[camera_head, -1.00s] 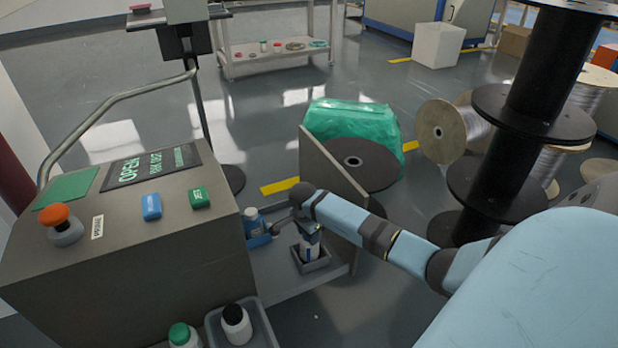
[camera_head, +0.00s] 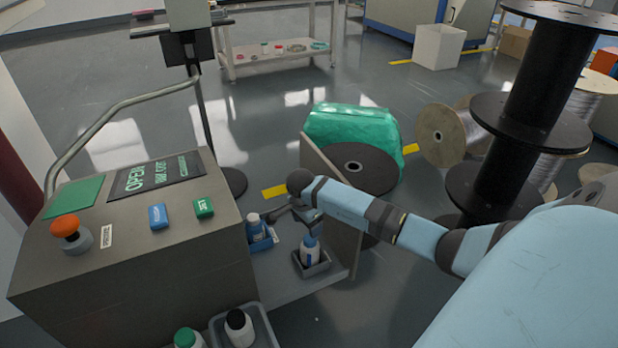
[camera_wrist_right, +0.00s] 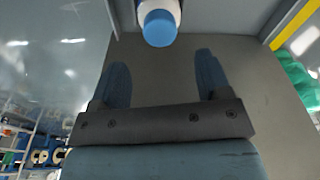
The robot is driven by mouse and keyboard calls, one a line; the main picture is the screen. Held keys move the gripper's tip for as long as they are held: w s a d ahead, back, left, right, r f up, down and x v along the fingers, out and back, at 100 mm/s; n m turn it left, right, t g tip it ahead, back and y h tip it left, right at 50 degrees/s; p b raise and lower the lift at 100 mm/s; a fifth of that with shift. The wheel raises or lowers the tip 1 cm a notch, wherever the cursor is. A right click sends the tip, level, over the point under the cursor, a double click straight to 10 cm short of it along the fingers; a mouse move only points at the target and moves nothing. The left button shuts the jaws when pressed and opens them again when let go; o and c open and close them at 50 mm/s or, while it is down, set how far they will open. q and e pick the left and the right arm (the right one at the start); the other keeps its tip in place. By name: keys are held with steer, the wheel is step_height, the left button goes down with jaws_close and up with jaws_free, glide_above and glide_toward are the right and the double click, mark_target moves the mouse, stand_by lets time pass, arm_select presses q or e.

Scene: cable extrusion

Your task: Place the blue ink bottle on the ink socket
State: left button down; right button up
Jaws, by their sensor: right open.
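A white bottle with a blue cap (camera_head: 309,249) stands upright in a small square grey socket (camera_head: 324,266) on the machine's side shelf. Its base is hidden by the socket walls. My right gripper (camera_head: 308,216) is just above and behind it, apart from it. In the right wrist view the gripper's two fingers (camera_wrist_right: 162,78) are spread with nothing between them. A blue bottle cap (camera_wrist_right: 160,28) shows beyond the fingertips, with white below the cap. My left gripper is not in view.
An upright panel (camera_head: 338,205) borders the shelf.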

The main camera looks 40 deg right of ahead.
steer(key=shift+a+r+p, duration=0.15)
steer(key=shift+r+p, duration=0.1)
steer(key=shift+r, duration=0.8)
steer(key=shift+a+r+p, duration=0.15)
steer(key=shift+r+p, duration=0.1)
steer(key=shift+r, duration=0.8)
